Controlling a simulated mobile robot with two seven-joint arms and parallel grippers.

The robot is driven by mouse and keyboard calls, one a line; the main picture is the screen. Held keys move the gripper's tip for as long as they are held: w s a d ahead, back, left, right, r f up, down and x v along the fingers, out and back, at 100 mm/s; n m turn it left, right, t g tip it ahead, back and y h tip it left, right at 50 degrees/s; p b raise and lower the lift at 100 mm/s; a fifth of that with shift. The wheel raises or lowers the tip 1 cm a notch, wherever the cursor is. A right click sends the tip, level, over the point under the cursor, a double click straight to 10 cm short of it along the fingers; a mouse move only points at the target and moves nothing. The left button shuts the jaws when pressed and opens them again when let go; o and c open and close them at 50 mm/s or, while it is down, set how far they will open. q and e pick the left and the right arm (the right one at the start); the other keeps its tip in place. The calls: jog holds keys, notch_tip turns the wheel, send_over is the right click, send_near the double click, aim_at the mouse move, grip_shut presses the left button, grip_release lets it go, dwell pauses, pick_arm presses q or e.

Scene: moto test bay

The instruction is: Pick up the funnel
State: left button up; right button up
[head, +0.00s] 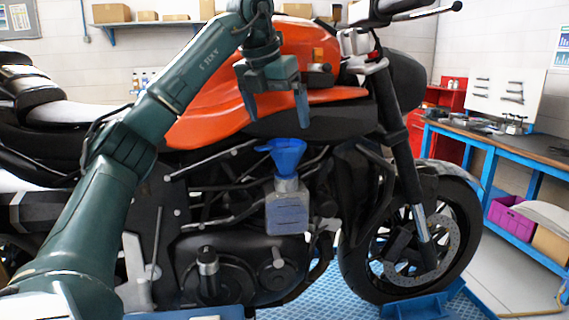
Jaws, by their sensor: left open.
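The blue funnel (284,154) sits upright over the mouth of a grey-blue bottle (287,208), in front of the motorcycle's engine. Its spout is hidden at the bottle's neck. My left gripper (275,112) comes in from the upper left and hangs with its fingers pointing down, above the funnel. It is open, with nothing seen between its fingers. My right gripper does not show.
The motorcycle (250,125) with its orange tank fills the middle, close behind the funnel. Its front wheel sits in a blue stand (430,302). A blue workbench (500,150) with tools stands at the right.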

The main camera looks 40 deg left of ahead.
aim_at(287, 151)
pick_arm(q)
jog(key=p+x, duration=0.1)
jog(key=x, duration=0.9)
jog(key=shift+d, duration=0.1)
jog(key=shift+r, duration=0.1)
jog(key=c, duration=1.1)
